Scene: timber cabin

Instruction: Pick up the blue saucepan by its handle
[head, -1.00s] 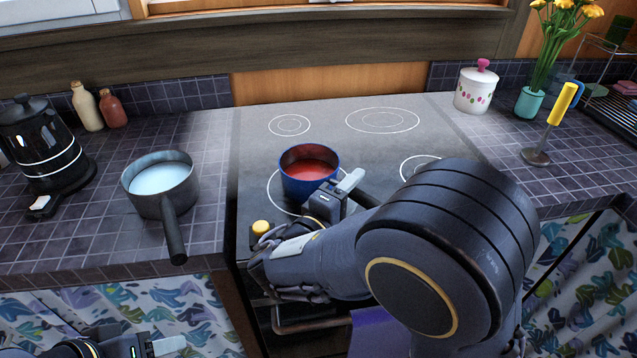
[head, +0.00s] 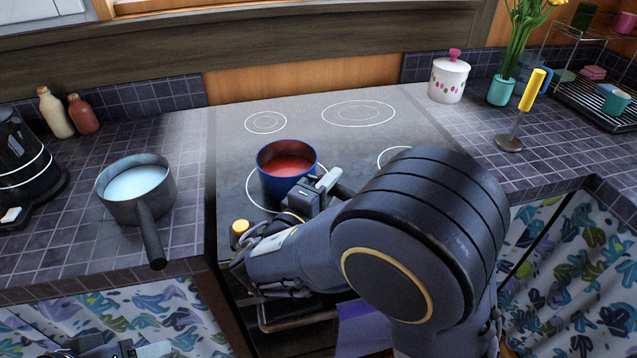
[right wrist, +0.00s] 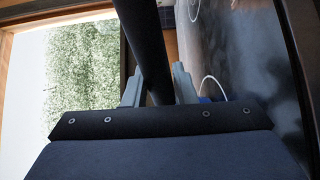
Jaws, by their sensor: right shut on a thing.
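The blue saucepan (head: 264,184), with red contents, sits upright at the front left of the hob, over a burner ring. I cannot tell whether it is slightly raised. My right gripper (head: 324,186) is beside the pan's right side, shut on its dark handle (head: 344,190). In the right wrist view the black handle (right wrist: 146,40) runs between the two fingers of the right gripper (right wrist: 158,86). A sliver of blue pan shows behind one finger. My right arm hides part of the hob. My left gripper (head: 150,350) is only partly in view at the bottom left.
A grey saucepan (head: 112,212) with pale contents stands on the left counter, handle toward me. A black kettle (head: 20,165) and two bottles (head: 68,114) are further left. A lidded white jar (head: 449,82), vase (head: 502,90) and yellow-handled utensil (head: 532,92) stand right. The rear hob is clear.

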